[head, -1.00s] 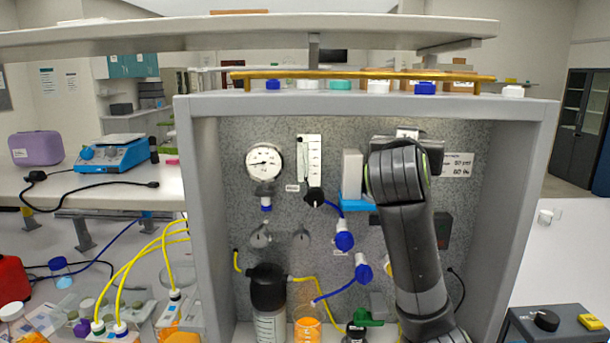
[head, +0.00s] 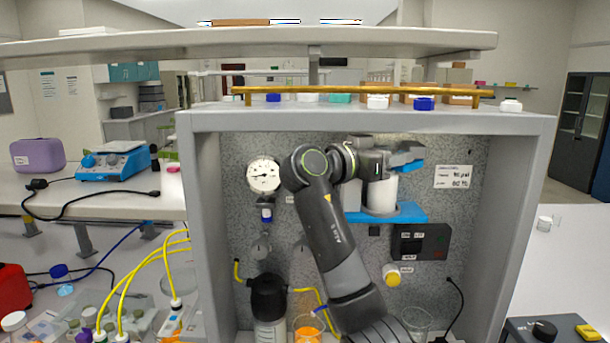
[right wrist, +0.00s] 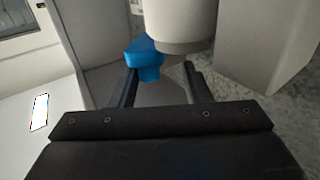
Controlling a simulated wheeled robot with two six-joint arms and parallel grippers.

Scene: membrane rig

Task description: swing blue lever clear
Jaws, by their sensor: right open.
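The blue lever (head: 407,160) sticks out at the top of the white cylindrical housing (head: 383,195), inside the grey cabinet. My right gripper (head: 388,163) is at the lever's left side, reaching toward it from the left. In the right wrist view, the blue lever (right wrist: 146,62) shows at the tips of my open right gripper (right wrist: 160,76), close to the left finger. The white housing (right wrist: 182,22) lies just past the fingertips. Whether a finger touches the lever is unclear. My left gripper is not in view.
A blue bracket (head: 408,212) supports the housing. A pressure gauge (head: 263,175), a dark box (head: 421,242) and a yellow knob (head: 391,275) are on the back panel. The cabinet's right wall (head: 518,220) bounds the space. My right arm hides the middle of the panel.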

